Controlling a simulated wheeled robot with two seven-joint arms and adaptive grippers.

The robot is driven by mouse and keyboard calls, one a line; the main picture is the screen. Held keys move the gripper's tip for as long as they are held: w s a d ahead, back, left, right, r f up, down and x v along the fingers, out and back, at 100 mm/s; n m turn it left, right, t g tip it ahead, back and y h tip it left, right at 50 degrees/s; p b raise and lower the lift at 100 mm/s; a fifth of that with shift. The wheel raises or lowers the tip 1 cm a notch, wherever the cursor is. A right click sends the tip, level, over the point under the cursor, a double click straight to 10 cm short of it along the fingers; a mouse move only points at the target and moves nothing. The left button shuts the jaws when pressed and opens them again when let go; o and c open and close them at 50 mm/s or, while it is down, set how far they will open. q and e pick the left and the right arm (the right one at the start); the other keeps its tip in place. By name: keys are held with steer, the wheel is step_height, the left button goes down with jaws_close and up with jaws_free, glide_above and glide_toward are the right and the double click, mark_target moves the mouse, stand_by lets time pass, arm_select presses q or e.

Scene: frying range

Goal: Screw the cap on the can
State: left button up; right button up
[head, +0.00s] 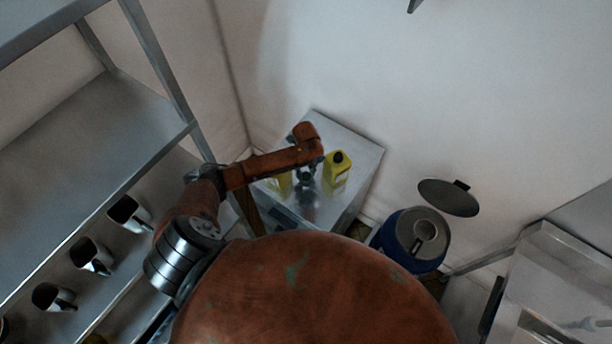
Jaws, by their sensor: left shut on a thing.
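A yellow can (335,178) with a dark top stands upright on the small metal table (358,148). A second yellow container (281,184) stands to its left, partly hidden behind my left arm. My left gripper (306,187) points down over the table between the two. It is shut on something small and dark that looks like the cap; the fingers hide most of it. I cannot tell if it touches the table. My right gripper is not in view.
A blue bin (395,240) with a raised grey lid (448,197) stands right of the table. A metal shelf (90,140) with several metal containers (92,257) is on the left. A steel counter (560,270) is at lower right. Walls close in behind the table.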

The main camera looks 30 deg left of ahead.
arm_select(q)
steer(key=s+d+r+b, duration=0.2)
steer(key=s+d+r, duration=0.4)
steer(key=s+r, duration=0.5)
steer(key=shift+s+r+b, duration=0.2)
steer(key=shift+s+b, duration=0.2)
steer(key=shift+s, duration=0.45)
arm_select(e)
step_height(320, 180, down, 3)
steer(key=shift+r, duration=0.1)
arm_select(q)
steer(key=w+d+r+n+b, duration=0.1)
steer(key=w+d+n+b, duration=0.1)
steer(key=n+b, duration=0.6)
steer(key=w+d+r+n+b, duration=0.2)
steer(key=w+n+b, duration=0.3)
steer(key=n+b, duration=0.4)
steer(key=d+n, duration=0.1)
steer(key=n, duration=0.6)
steer(key=shift+w+d+r, duration=0.15)
steer(key=shift+r, duration=0.1)
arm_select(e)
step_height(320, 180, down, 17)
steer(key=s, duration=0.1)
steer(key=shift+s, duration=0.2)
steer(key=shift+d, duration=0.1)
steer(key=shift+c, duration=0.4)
